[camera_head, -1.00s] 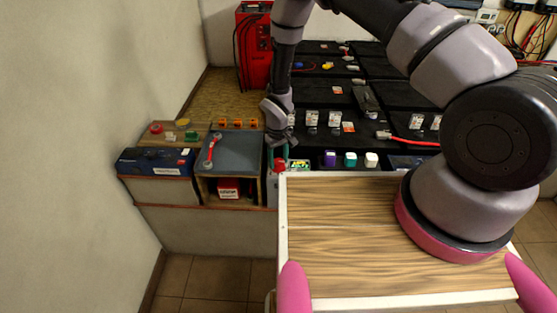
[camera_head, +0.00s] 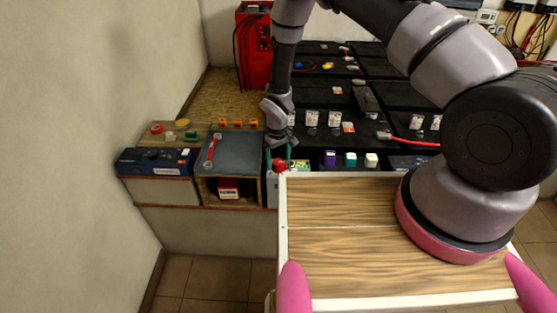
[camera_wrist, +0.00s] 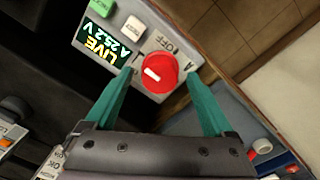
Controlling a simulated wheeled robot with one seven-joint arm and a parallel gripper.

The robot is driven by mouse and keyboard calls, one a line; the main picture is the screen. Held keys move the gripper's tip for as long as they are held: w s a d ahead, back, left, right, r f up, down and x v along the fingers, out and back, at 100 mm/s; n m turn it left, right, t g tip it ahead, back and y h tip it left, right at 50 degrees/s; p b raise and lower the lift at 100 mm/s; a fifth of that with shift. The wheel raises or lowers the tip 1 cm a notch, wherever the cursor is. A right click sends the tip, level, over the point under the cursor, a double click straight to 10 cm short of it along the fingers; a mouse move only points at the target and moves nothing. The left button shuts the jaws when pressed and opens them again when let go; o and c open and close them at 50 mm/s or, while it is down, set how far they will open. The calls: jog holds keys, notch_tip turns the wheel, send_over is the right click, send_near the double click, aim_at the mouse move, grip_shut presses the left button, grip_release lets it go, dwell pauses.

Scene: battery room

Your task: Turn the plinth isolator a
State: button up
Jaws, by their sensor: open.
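Isolator a is a round red knob (camera_wrist: 158,73) with a short white mark, on a grey panel (camera_wrist: 147,92) in the wrist view. The mark lies aslant. A display beside it reads LIVE A 25.2 V. My gripper (camera_wrist: 160,80) is open, with one teal finger to each side of the knob. I cannot tell whether the fingertips touch it. In the head view the red knob (camera_head: 279,165) is at the front left corner of the black battery bench, with my gripper (camera_head: 279,150) just above and behind it.
Green (camera_wrist: 100,6) and white (camera_wrist: 133,27) blocks sit along the panel near the display. A wrench (camera_head: 211,150) lies on a grey mat to the left, by a blue box (camera_head: 153,162).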

notch_tip(320, 180, up, 11)
jog(key=shift+a+f, duration=0.15)
dwell(0.5)
notch_tip(320, 180, up, 17)
jog(key=m+t, duration=0.1)
jog(key=m, duration=0.2)
send_over(278, 162)
jog(key=w+d, duration=0.4)
jog(key=d, duration=0.2)
jog(key=s+d+r+m+t+y, duration=0.15)
jog(key=d+r, duration=0.25)
jog(key=r, duration=0.4)
jog(key=s+d+r+m, duration=0.15)
jog(key=d+r, duration=0.25)
jog(key=r, duration=0.4)
jog(key=s+d+r+m+t, duration=0.2)
jog(key=s+d+r, duration=0.3)
jog(key=s+r, duration=0.3)
jog(key=s+d+r+m+t, duration=0.2)
jog(key=s+d+r, duration=0.4)
jog(key=s+r, duration=0.3)
jog(key=s+y, duration=0.1)
jog(key=s, duration=0.2)
jog(key=shift+s+m, duration=0.3)
jog(key=shift+m, duration=0.1)
jog(key=shift+t, duration=0.25)
